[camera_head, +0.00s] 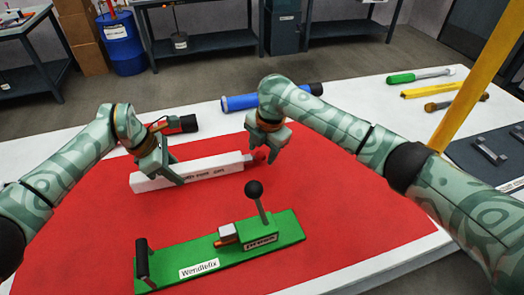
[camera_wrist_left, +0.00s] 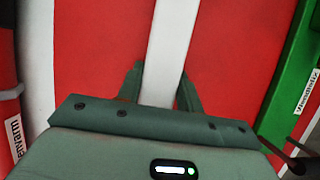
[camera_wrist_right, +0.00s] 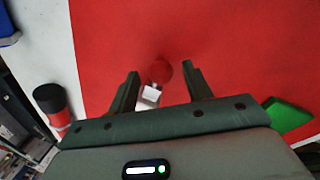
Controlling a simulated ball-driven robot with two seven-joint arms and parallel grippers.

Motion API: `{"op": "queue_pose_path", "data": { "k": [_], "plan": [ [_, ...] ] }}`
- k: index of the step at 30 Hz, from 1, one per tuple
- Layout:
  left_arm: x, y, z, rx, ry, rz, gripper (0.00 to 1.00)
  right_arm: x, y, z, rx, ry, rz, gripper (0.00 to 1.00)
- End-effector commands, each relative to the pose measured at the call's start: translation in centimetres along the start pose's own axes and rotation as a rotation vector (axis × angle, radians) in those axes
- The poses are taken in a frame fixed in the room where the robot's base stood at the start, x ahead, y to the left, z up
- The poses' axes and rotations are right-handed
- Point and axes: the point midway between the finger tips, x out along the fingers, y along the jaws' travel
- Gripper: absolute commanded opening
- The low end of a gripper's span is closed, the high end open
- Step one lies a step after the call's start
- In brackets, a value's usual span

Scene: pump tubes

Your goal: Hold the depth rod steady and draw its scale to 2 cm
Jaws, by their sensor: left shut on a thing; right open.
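My right gripper (camera_head: 270,158) is open at the knob end. In the right wrist view the red knob (camera_wrist_right: 160,71) shows between the open fingers, with the bar's white end (camera_wrist_right: 148,96) beside it. The scale's reading is not legible.
A green toggle clamp (camera_head: 195,270) with a black-ball lever stands in front of the rod. A blue tube (camera_head: 240,102) and a red-and-black cylinder (camera_head: 182,124) lie behind. Tools, including a green-handled one (camera_head: 402,78), lie at the back right. A yellow post (camera_head: 480,80) rises at right.

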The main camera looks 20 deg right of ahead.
Motion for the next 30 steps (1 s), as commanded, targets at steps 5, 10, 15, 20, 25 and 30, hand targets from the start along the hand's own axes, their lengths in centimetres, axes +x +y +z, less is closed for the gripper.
{"op": "queue_pose_path", "data": {
  "k": [5,10,15,20,25,30],
  "plan": [
    [0.0,0.0,0.0,0.0,0.0,0.0,0.03,1.1,0.0,0.0,0.0,-0.001,0.0,0.5],
    [0.0,0.0,0.0,0.0,0.0,0.0,0.03,1.1,0.0,0.0,0.0,-0.001,0.0,0.5],
    [0.0,0.0,0.0,0.0,0.0,0.0,0.03,1.1,0.0,0.0,0.0,-0.001,0.0,0.19],
    [0.0,0.0,0.0,0.0,0.0,0.0,0.03,1.1,0.0,0.1,0.001,-0.001,0.0,0.0],
    [0.0,0.0,0.0,0.0,0.001,0.001,0.03,0.9,-0.9,1.4,0.004,-0.004,-0.002,0.0],
    [0.0,0.0,-0.1,0.0,0.001,0.001,0.03,0.8,-1.1,1.8,0.001,-0.003,-0.001,0.0]
  ]
}}
